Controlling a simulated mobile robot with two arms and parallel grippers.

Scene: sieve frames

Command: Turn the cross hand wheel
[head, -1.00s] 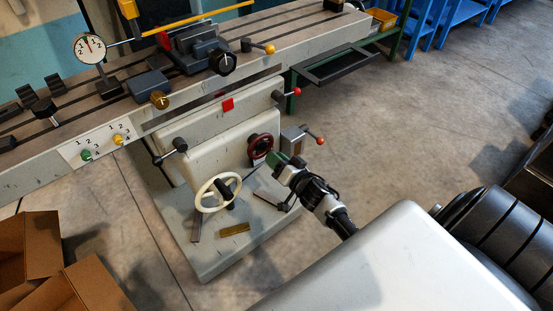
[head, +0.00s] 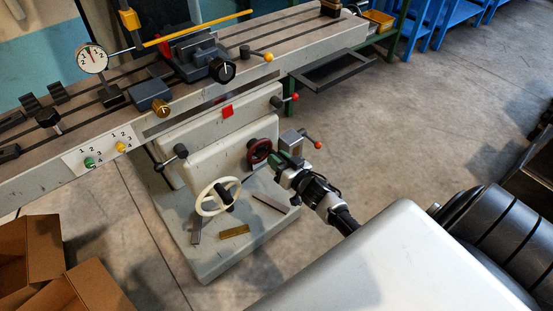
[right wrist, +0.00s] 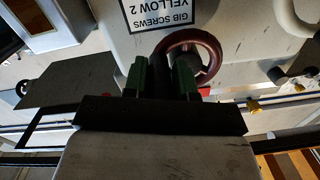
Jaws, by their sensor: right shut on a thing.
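The dark red hand wheel (head: 259,151) sits on the front of the grey milling machine's saddle, and it also shows in the right wrist view (right wrist: 207,50). My right gripper (head: 283,160), with green fingers, is at the wheel's right side. In the right wrist view my gripper (right wrist: 161,78) is shut on a dark part in front of the wheel, seemingly its handle; the fingers hide much of it. A larger cream hand wheel (head: 217,196) is at the lower left, apart from my gripper. My left gripper is not in view.
A dial gauge (head: 92,59) stands on the slotted machine table (head: 290,32). A lever with a red knob (head: 318,145) is just right of my gripper. Cardboard boxes (head: 75,285) are at lower left.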

